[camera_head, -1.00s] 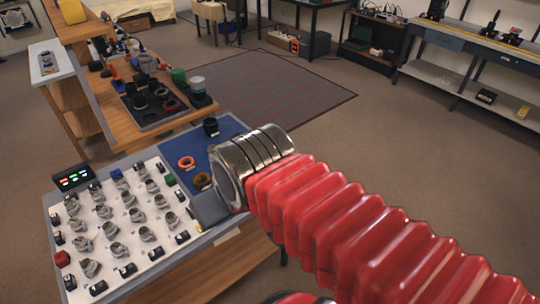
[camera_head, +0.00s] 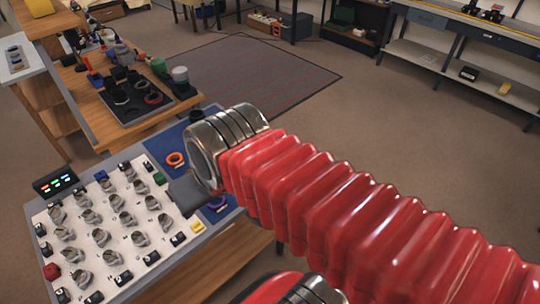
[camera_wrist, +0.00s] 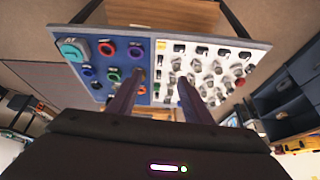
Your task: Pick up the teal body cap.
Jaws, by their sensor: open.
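The teal body cap (camera_wrist: 72,50) is a round teal piece lying near the left end of the blue mat (camera_wrist: 122,62) in the wrist view. In the head view it cannot be seen; my red arm covers much of the mat. My gripper (camera_wrist: 161,82) shows as two dark, parallel fingers spread apart, with nothing between them. The fingers point toward the seam between the blue mat and the white panel. The cap lies well to the left of both fingertips, apart from them.
Several coloured rings, including a red one (camera_wrist: 107,47) and a green one (camera_wrist: 113,75), lie near the cap. The white panel (camera_wrist: 208,62) carries many knobs and switches. A wooden bench (camera_head: 95,95) with a dark tray of parts stands behind the board.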

